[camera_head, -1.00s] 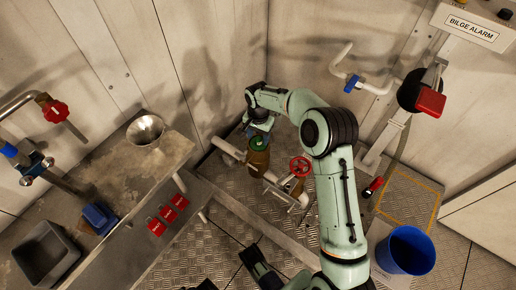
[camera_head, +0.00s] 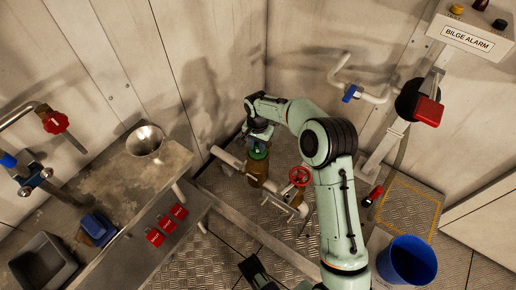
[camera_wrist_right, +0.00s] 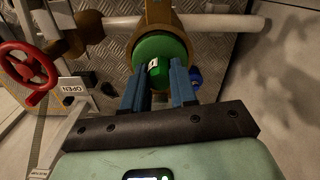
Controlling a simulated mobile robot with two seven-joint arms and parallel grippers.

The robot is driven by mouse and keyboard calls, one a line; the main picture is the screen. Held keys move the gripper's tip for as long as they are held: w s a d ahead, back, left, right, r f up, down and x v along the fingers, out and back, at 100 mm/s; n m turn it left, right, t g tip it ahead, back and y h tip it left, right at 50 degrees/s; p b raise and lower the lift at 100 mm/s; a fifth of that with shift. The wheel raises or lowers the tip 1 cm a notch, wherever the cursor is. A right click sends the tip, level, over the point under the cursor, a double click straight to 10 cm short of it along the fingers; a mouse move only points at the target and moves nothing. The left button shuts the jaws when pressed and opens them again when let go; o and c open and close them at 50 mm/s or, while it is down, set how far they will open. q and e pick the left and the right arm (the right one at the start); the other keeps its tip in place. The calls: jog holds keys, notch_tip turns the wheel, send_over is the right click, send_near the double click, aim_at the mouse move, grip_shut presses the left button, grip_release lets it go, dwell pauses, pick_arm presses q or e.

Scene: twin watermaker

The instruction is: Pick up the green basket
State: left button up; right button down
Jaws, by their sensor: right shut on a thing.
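The green basket (camera_head: 259,152) sits in the top of a brass strainer housing (camera_head: 256,174) on the floor pipework. In the right wrist view the basket (camera_wrist_right: 155,48) is a round green piece with a raised green grip, inside the brass ring (camera_wrist_right: 188,38). My right gripper (camera_head: 259,138) reaches down over it from above. In the wrist view its two blue fingers (camera_wrist_right: 157,80) are on either side of the green grip and shut on it. The basket's lower part is hidden in the housing.
A red handwheel (camera_head: 299,176) stands close to the right of the housing. A pipe (camera_head: 228,159) runs past it. A workbench (camera_head: 110,185) with a metal funnel (camera_head: 145,139) is at the left. A blue bucket (camera_head: 407,262) stands at the lower right.

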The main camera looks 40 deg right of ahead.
pick_arm(q)
jog(key=s+d+r+g+p, duration=0.2)
jog(key=s+r+p, duration=0.1)
jog(key=s+r, duration=0.1)
jog(key=shift+s+d+r+h+p, duration=0.3)
jog(key=shift+s+h, duration=0.1)
jog(key=shift+s, duration=0.3)
pick_arm(e)
notch_tip(320, 180, up, 18)
jog(key=shift+r, duration=0.15)
